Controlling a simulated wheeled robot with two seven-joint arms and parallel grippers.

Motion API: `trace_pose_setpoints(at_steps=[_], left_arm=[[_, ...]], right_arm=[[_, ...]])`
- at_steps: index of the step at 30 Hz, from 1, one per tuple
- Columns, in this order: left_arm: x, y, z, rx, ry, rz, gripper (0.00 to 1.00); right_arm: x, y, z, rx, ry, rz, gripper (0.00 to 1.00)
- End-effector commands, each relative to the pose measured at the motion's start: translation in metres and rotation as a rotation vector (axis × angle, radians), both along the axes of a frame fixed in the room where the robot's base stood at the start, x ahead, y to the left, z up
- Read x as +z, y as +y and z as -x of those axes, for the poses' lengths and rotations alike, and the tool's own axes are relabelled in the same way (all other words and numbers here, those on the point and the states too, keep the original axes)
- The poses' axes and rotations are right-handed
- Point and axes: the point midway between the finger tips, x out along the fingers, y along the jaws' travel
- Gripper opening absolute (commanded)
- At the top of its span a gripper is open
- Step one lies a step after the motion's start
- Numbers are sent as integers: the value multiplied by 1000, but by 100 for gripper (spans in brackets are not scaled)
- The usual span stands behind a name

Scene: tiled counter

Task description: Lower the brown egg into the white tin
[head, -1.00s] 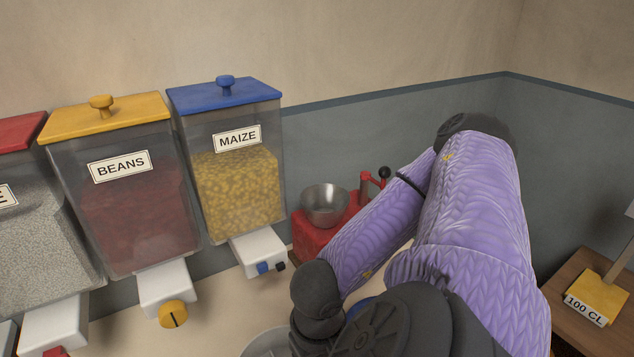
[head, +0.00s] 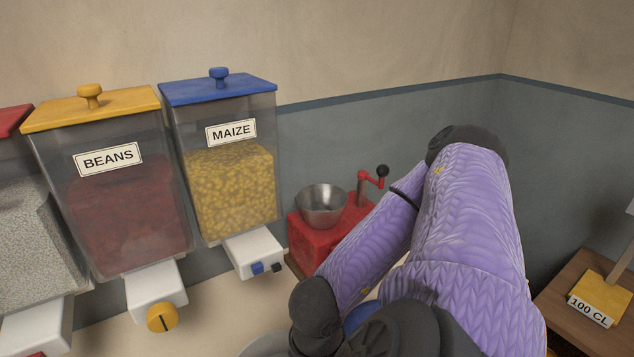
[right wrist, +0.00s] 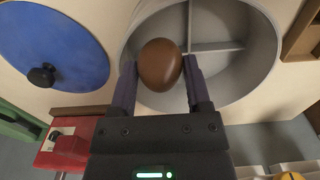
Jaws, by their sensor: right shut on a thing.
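The brown egg (right wrist: 160,65) is between the two fingers of my right gripper (right wrist: 159,70) in the right wrist view. The gripper is shut on it. Behind the egg is the round white tin (right wrist: 268,62), looking pale grey, open, with thin walls dividing its inside. The egg overlaps the tin's opening, toward its left part; I cannot tell how high it is over the floor of the tin. In the head view only a bit of the tin's rim (head: 262,346) shows at the bottom edge; my right arm hides the egg and gripper. My left gripper is not in view.
A round blue lid with a black knob (right wrist: 62,45) lies left of the tin. A red grinder (head: 312,240) with a metal bowl (head: 322,205) stands behind my right arm. The beans (head: 110,190) and maize (head: 228,170) dispensers are to the left. A wooden stand labelled 100 CL (head: 590,305) is at right.

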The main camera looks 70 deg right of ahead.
Motion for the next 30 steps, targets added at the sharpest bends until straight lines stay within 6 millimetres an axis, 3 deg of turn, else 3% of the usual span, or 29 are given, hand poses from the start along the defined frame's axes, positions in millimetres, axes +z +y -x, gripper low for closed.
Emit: trace_pose_setpoints(at_steps=[30], left_arm=[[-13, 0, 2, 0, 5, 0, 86]], right_arm=[[-15, 0, 0, 0, 0, 0, 42]])
